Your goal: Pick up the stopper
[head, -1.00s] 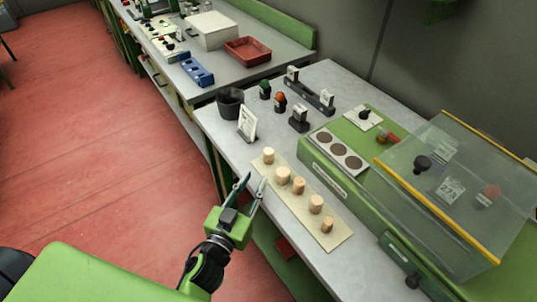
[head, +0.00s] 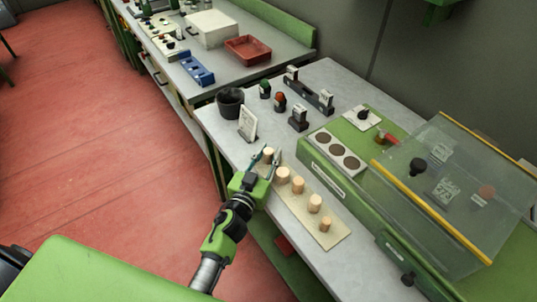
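Several tan cork stoppers stand in a row on a beige mat (head: 333,237) at the front edge of the grey table. The farthest stopper (head: 268,154) is between or just behind the fingertips of my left gripper (head: 266,158), partly hidden by them. The fingers are spread apart, and I cannot tell whether they touch it. The other stoppers, such as the second one (head: 283,175) and the nearest one (head: 325,223), stand free along the mat. My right gripper is not in view.
A white sign (head: 248,123) and a dark pot (head: 230,102) stand just beyond the mat. A green machine with a clear cover (head: 450,190) fills the right side. Bare table shows near the front edge.

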